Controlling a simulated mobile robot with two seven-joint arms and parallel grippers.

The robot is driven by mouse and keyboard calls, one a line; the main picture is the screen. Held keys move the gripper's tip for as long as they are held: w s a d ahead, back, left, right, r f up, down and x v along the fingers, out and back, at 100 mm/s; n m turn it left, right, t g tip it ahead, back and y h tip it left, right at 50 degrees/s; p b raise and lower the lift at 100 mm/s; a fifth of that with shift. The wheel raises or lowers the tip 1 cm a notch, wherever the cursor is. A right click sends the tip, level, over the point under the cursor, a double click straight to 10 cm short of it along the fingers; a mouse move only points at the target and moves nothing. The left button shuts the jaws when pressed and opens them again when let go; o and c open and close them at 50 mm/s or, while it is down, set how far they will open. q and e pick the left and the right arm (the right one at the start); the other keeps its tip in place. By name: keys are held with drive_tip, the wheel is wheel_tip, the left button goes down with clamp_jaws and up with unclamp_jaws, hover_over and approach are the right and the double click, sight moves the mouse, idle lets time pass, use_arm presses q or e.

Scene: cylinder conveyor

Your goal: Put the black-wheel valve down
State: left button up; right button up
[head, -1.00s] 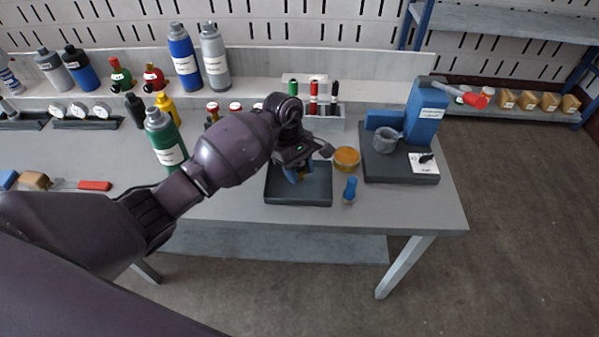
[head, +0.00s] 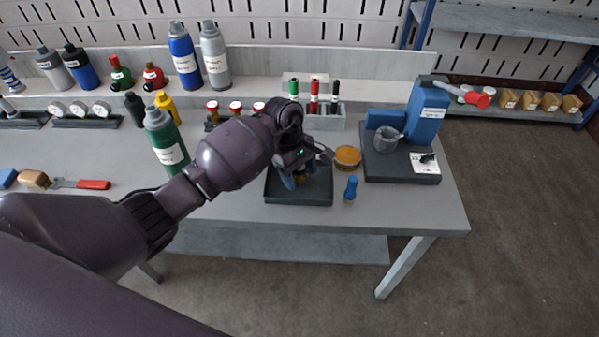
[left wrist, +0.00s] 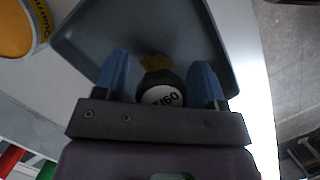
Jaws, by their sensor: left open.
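The black-wheel valve (left wrist: 160,94) has a brass body and a white label on its dark wheel. It is in the dark tray (left wrist: 185,22), and the wheel faces the left wrist camera. My left gripper (left wrist: 160,70) is open, with one blue finger on each side of the valve and visible gaps between. In the head view my left gripper (head: 296,181) is low over the tray (head: 318,195), and the wrist hides most of the valve. My right gripper is not in view.
An orange-topped round tin (head: 347,157) and a small blue object (head: 350,188) stand right of the tray. A blue press (head: 424,115) stands farther right. A green bottle (head: 165,140) stands left of my arm. Bare bench lies in front of the press.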

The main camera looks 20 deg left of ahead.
use_arm(q)
drive_tip(key=v, duration=1.2)
drive_tip(key=shift+r+p, duration=0.2)
drive_tip(key=shift+p, duration=0.2)
drive_tip(key=shift+d+f, duration=0.1)
